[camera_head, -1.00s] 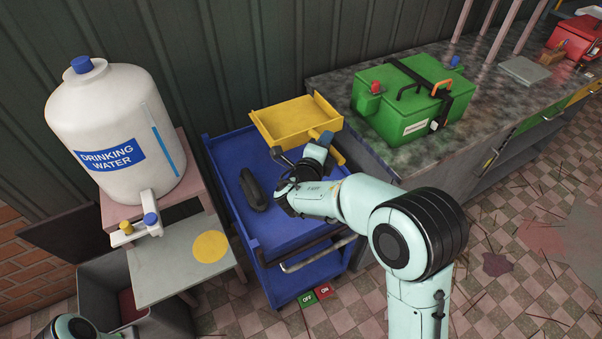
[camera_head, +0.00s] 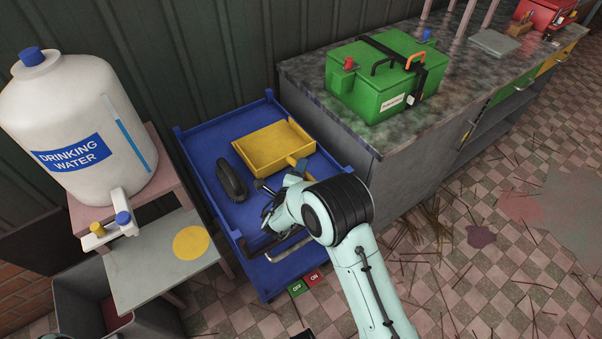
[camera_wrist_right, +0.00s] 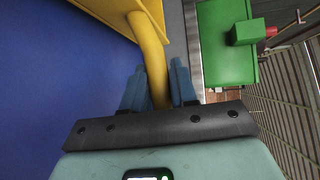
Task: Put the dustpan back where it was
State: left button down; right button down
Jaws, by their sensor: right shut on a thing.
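The yellow dustpan (camera_head: 268,150) is over the right part of the blue cart's top tray (camera_head: 208,172). Its pan is low within the tray outline; I cannot tell whether it touches the tray floor. My right gripper (camera_head: 294,180) is shut on the dustpan's handle. In the right wrist view, the yellow handle (camera_wrist_right: 151,55) runs between the two blue fingers of the right gripper (camera_wrist_right: 158,88). The dark brush (camera_head: 232,180) lies in the tray, left of the pan.
A green box (camera_head: 380,85) stands on the stone-topped counter (camera_head: 330,95) right of the cart. A white drinking water tank (camera_head: 75,120) stands on a stand to the left. Off and on floor buttons (camera_head: 304,284) lie before the cart.

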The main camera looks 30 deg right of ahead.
jog(key=shift+f, duration=0.65)
jog(key=c, duration=0.9)
grip_release()
jog(key=shift+a, duration=0.1)
jog(key=v, duration=1.2)
jog(key=shift+p, duration=0.35)
